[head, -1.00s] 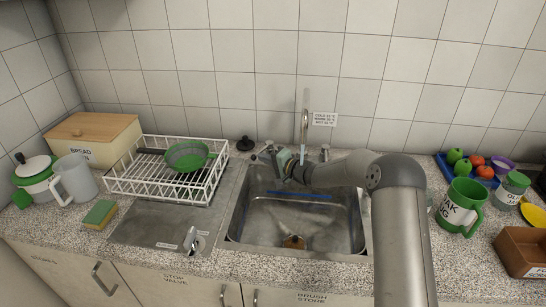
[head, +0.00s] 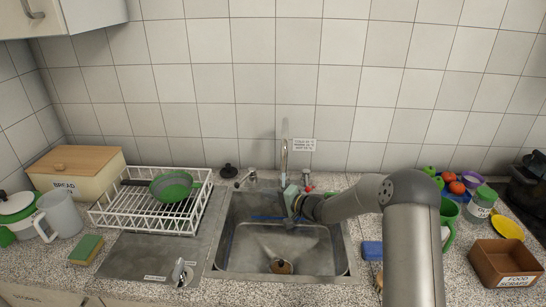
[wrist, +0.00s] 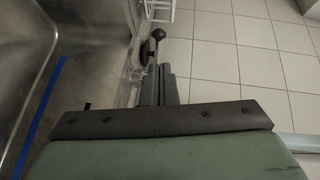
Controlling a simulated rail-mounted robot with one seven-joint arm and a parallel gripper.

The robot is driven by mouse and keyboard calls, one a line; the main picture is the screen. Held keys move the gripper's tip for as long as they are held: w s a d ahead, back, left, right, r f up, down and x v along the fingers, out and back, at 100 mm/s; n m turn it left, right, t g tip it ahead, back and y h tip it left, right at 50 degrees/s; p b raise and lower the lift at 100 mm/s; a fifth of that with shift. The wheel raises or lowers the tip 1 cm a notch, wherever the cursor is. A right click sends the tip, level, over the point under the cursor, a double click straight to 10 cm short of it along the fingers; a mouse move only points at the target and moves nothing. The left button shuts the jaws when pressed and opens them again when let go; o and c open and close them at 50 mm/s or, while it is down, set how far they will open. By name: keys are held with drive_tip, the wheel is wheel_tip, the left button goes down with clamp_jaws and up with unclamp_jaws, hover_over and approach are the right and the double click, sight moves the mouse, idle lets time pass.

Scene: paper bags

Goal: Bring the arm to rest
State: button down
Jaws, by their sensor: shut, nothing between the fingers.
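My gripper (head: 291,220) is shut and empty over the back right part of the metal sink (head: 236,262), in front of the tap (head: 284,160). In the wrist view my gripper's dark shut fingers (wrist: 160,88) stick out beyond its green body. The sink wall (wrist: 40,50) shows to their left and wall tiles to their right. My arm reaches in from the lower right and hides part of the right counter.
A dish rack (head: 140,213) with a green pan (head: 172,187) stands left of the sink. A blue sponge-like block (head: 372,250) lies right of the sink. A brown food scraps box (head: 503,265) and a partly hidden green mug (head: 449,212) are farther right.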

drive_tip(key=s+d+r+n+h, duration=0.1)
drive_tip(key=s+d+r+h, duration=0.5)
drive_tip(key=d, duration=0.3)
drive_tip(key=s+d+r+n+h, duration=0.1)
drive_tip(key=s+d+r+h, duration=0.35)
drive_tip(key=d+h, duration=0.35)
drive_tip(key=s+d+n+g, duration=0.1)
drive_tip(key=s+d+g, duration=0.1)
drive_tip(key=s, duration=1.5)
drive_tip(key=s+d+n+g, duration=0.1)
drive_tip(key=s+d+g, duration=0.2)
drive_tip(key=s, duration=1.4)
drive_tip(key=shift+g, duration=1.1)
